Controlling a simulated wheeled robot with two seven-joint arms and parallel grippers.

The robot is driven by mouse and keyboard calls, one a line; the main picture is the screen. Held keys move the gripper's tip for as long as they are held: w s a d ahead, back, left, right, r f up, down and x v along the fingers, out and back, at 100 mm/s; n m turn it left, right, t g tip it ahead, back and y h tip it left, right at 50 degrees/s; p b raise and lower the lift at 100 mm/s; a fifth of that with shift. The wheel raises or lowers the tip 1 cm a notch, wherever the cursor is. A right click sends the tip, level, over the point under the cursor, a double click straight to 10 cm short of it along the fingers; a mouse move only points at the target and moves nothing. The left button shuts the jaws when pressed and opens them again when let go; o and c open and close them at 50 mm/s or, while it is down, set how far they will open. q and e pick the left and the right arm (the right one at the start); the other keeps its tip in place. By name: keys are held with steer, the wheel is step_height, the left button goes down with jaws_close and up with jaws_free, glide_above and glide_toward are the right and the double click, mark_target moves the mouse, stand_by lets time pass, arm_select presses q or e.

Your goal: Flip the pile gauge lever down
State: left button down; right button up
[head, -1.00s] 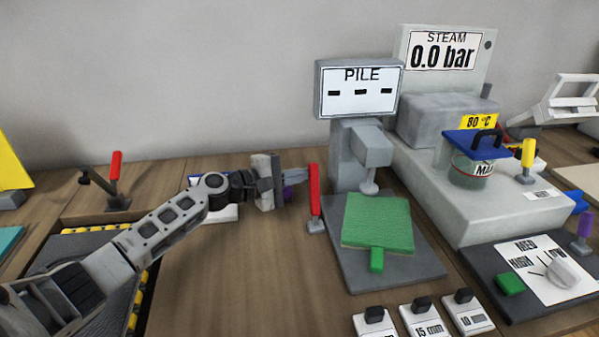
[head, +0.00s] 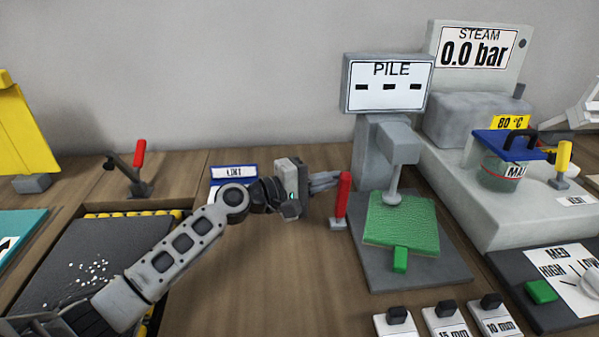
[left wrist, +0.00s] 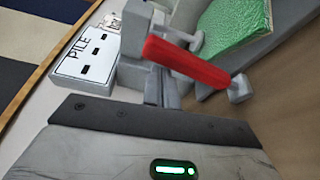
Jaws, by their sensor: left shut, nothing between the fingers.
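The pile gauge (head: 373,160) is a grey stand whose screen reads PILE with three dashes. Its red lever (head: 343,195) stands near upright on a small grey foot, left of the stand, its top leaning slightly right. My left gripper (head: 326,181) is shut and empty, with its fingertips at the lever's left side; I cannot tell if they touch. In the left wrist view the red lever (left wrist: 185,62) crosses in front of the fingers (left wrist: 163,88). The gauge's presser reaches down to the green carpet sample (head: 410,222). My right gripper is out of view.
Several small black-knobbed blocks (head: 446,322) stand in front of the gauge. The steam unit (head: 520,205) stands close on the right. Another red-handled lever (head: 138,155) is at the left. Bare wood lies in front of my gripper.

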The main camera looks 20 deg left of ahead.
arm_select(q)
steer(key=shift+s+d+f, duration=0.1)
steer(key=shift+s+d, duration=0.65)
steer(key=shift+s, duration=0.2)
steer(key=shift+s+f, duration=0.15)
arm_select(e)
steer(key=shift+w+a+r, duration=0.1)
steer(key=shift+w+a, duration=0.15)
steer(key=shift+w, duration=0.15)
arm_select(q)
steer(key=shift+d, duration=0.1)
